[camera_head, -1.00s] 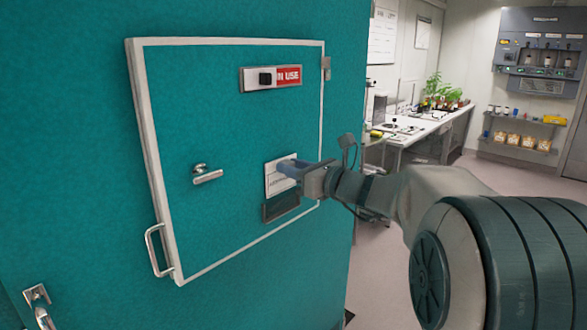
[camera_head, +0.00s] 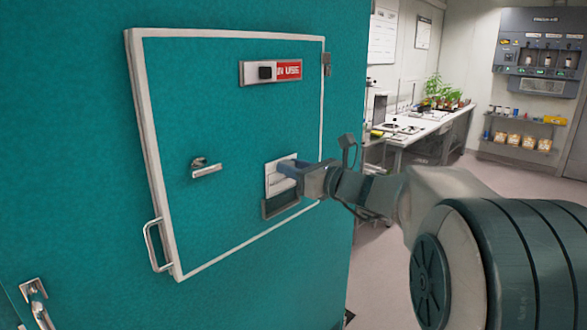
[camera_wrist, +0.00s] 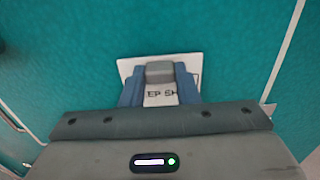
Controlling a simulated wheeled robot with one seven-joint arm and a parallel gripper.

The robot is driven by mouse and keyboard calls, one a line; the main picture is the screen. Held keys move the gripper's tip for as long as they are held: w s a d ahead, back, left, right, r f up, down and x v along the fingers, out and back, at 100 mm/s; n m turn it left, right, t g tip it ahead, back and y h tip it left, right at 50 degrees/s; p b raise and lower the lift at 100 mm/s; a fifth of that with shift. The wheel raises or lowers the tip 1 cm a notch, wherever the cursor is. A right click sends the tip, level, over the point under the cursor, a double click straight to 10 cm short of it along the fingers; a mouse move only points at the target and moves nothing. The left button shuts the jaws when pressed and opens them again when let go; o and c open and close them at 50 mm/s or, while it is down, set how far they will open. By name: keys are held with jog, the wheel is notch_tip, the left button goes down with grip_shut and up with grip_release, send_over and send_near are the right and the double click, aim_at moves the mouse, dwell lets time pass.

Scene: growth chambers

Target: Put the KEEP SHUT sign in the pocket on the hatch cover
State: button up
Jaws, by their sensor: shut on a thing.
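The white KEEP SHUT sign (camera_head: 276,186) is upright against the teal hatch cover (camera_head: 230,130). In the wrist view the sign (camera_wrist: 126,68) shows the letters "EP SH" between my fingers. My gripper (camera_head: 287,167) is shut on the upper part of the sign. It also shows in the wrist view (camera_wrist: 160,85), with blue fingers on both sides of the lettering. The dark pocket (camera_head: 281,203) is on the cover just below my gripper. The sign's lower edge is at or inside the pocket's top; I cannot tell how deep. My fingers hide part of the sign.
The cover has an IN USE slider plate (camera_head: 271,73) above, a latch handle (camera_head: 206,170) at middle left and a pull handle (camera_head: 158,246) at its left edge. A bench with plants (camera_head: 440,92) stands far behind at right. Open floor lies between.

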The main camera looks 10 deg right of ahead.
aim_at(282, 179)
jog(key=shift+f, duration=0.2)
dwell(0.4)
jog(key=shift+f+b, duration=0.3)
jog(key=shift+b, duration=0.25)
jog(key=shift+f, duration=0.15)
jog(key=shift+f+b, duration=0.4)
jog(key=shift+b, duration=0.15)
jog(key=shift+f+b, duration=0.35)
jog(key=shift+f+b, duration=0.2)
jog(key=shift+b, duration=0.1)
jog(key=shift+f+b, duration=0.35)
jog(key=shift+b, duration=0.05)
dwell(0.5)
jog(key=o, duration=1.1)
jog(key=shift+c, duration=0.2)
